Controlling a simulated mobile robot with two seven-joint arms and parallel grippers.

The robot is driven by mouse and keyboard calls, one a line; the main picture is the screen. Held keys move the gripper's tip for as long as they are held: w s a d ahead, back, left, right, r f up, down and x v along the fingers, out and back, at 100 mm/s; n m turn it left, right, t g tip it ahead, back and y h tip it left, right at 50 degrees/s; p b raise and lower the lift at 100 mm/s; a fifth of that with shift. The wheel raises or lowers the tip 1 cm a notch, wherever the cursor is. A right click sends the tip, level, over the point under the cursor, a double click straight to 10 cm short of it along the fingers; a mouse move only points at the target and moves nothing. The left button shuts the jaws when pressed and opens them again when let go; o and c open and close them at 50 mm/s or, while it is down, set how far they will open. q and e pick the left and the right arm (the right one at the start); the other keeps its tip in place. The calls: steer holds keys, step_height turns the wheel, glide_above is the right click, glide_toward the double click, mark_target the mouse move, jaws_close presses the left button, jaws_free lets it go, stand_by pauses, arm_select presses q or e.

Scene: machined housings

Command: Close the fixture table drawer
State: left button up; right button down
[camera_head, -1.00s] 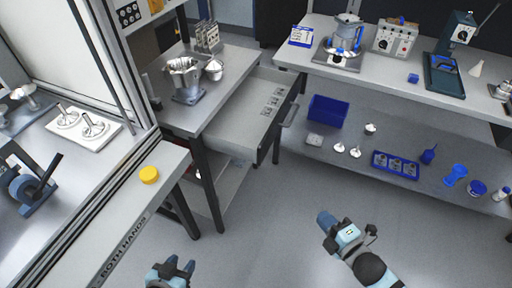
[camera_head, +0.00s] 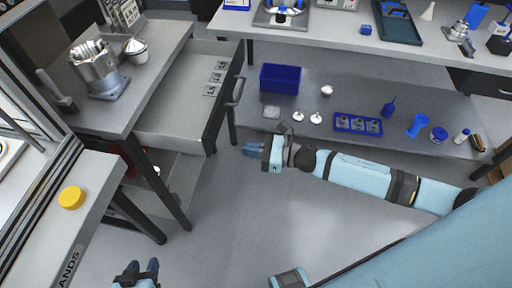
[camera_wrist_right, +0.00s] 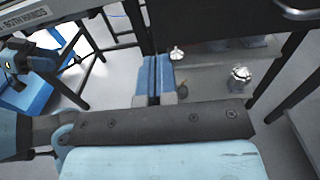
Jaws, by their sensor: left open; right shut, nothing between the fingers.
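The fixture table drawer (camera_head: 181,112) is pulled out from the right side of the fixture table (camera_head: 104,118). Several small grey parts (camera_head: 215,77) lie in it. Its bar handle (camera_head: 237,92) is on the drawer's right face and also shows at the top right of the right wrist view (camera_wrist_right: 298,12). My right gripper (camera_head: 252,150) is shut and empty, below and slightly right of the handle in the head view, apart from it. Its blue fingers (camera_wrist_right: 155,76) are together in the wrist view. My left gripper (camera_head: 139,270) is open and empty at the bottom edge.
A metal housing (camera_head: 95,70) and a cup (camera_head: 135,50) stand on the fixture table. A yellow round piece (camera_head: 71,197) sits on the front left ledge. The right bench's lower shelf (camera_head: 400,115) holds a blue bin (camera_head: 280,78) and small parts. Floor in front is clear.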

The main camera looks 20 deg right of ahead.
mark_target(210, 144)
steer(key=x, duration=0.8)
steer(key=shift+w+p, duration=0.1)
steer(key=shift+p, duration=0.2)
arm_select(q)
steer(key=shift+w+d+r, duration=0.1)
steer(key=shift+w+d, duration=0.05)
arm_select(e)
steer(key=shift+w+a, duration=0.35)
steer(key=shift+a, duration=0.05)
steer(key=shift+w+a+f, duration=0.1)
steer(key=shift+w+a, duration=0.15)
steer(key=shift+a, duration=0.2)
steer(key=b+x, duration=0.7)
steer(key=x, duration=1.2)
steer(key=shift+w+f+b, duration=0.1)
steer(key=shift+b, duration=0.3)
steer(key=shift+x, duration=0.8)
steer(key=shift+r+b, duration=0.3)
arm_select(q)
steer(key=f, duration=0.1)
steer(key=f+t, duration=0.1)
steer(key=shift+w+d+f+m, duration=0.15)
steer(key=shift+d+f+m, duration=0.15)
steer(key=shift+d, duration=0.1)
